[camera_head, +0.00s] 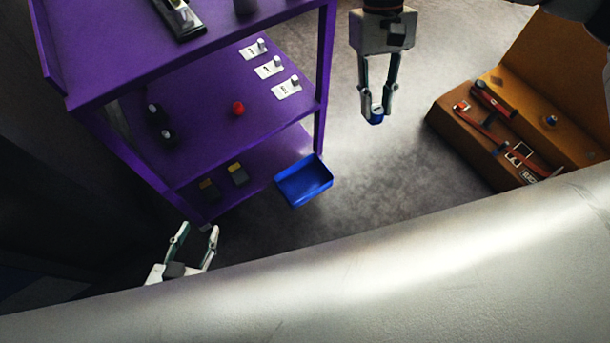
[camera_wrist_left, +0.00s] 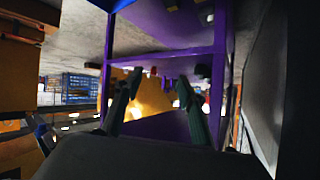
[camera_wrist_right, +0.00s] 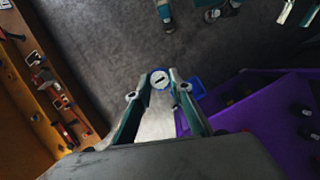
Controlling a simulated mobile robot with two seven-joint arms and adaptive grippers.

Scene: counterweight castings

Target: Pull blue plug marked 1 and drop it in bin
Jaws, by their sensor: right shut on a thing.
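My right gripper (camera_head: 376,108) is shut on a blue plug (camera_head: 376,117) and holds it in the air, right of the purple cart. In the right wrist view the plug (camera_wrist_right: 159,79) shows a round white face with a dark mark and a blue rim, between the fingertips. The mark is too small to read surely. The blue bin (camera_head: 318,186) sits at the cart's front right corner, below and left of the right gripper; part of it shows in the right wrist view (camera_wrist_right: 197,86). My left gripper (camera_head: 197,238) is open and empty near the cart's lower corner.
The purple cart (camera_head: 205,75) carries small white pegs on labels (camera_head: 270,67), a red knob (camera_head: 238,108) and dark pieces. An orange-brown open case (camera_head: 470,135) at the right holds red tools and a blue round piece (camera_head: 551,120). Grey floor (camera_head: 385,160) between them is clear.

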